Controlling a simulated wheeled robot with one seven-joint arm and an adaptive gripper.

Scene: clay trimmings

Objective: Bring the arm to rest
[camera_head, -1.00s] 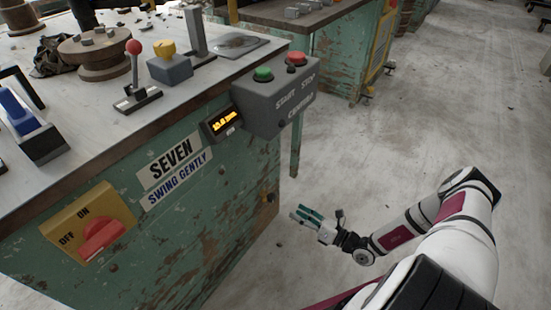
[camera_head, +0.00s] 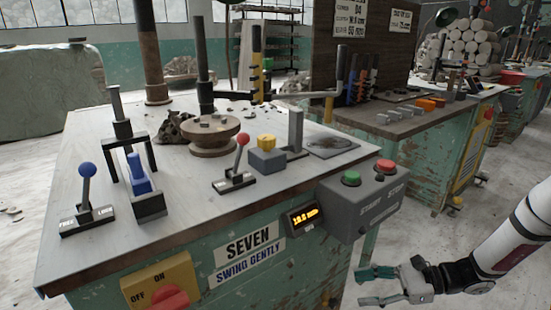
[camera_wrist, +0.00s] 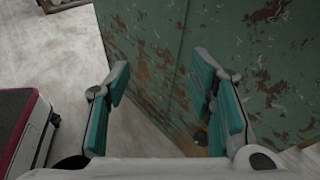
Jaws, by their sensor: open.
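My gripper (camera_head: 372,287) is at the lower right of the head view, in front of the green bench's side and below the grey start/stop box. Its teal-padded fingers are spread apart with nothing between them. In the wrist view my gripper (camera_wrist: 158,100) is also open and empty, with the worn green bench panel (camera_wrist: 150,45) beyond the fingers. My arm reaches in from the right edge of the head view.
The workbench (camera_head: 75,215) carries levers, a round wheel (camera_head: 213,133) and a start/stop box (camera_head: 360,205). A yellow and red on/off switch (camera_head: 160,285) is on its front. A second bench (camera_head: 440,150) stands behind. Pale floor shows at right.

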